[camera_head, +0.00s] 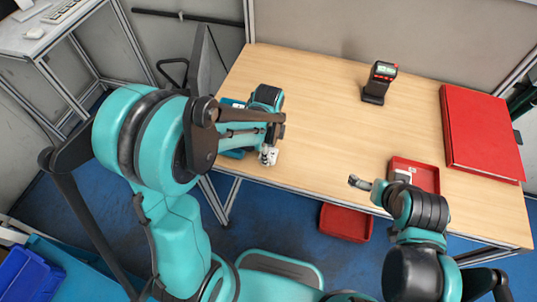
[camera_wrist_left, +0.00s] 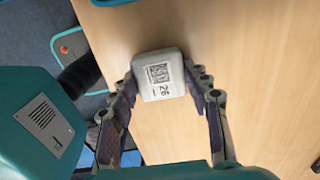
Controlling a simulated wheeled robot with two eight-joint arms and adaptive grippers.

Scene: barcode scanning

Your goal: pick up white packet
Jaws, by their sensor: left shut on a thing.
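The white packet (camera_wrist_left: 161,77) is a small rounded box with a black square code and the number 26 on its face. In the left wrist view my left gripper (camera_wrist_left: 162,85) has a finger on either side of it and is shut on it. In the head view the packet (camera_head: 269,155) shows small and partly hidden below my left gripper (camera_head: 270,148), over the table's front left part. Whether it touches the table I cannot tell. My right gripper (camera_head: 361,183) is near the table's front edge, left of a red tray; its fingers are too small to judge.
The wooden table (camera_head: 330,110) has free room in its middle. A black scanner on a stand (camera_head: 379,82) is at the back. A red bin (camera_head: 345,222) is below the front edge.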

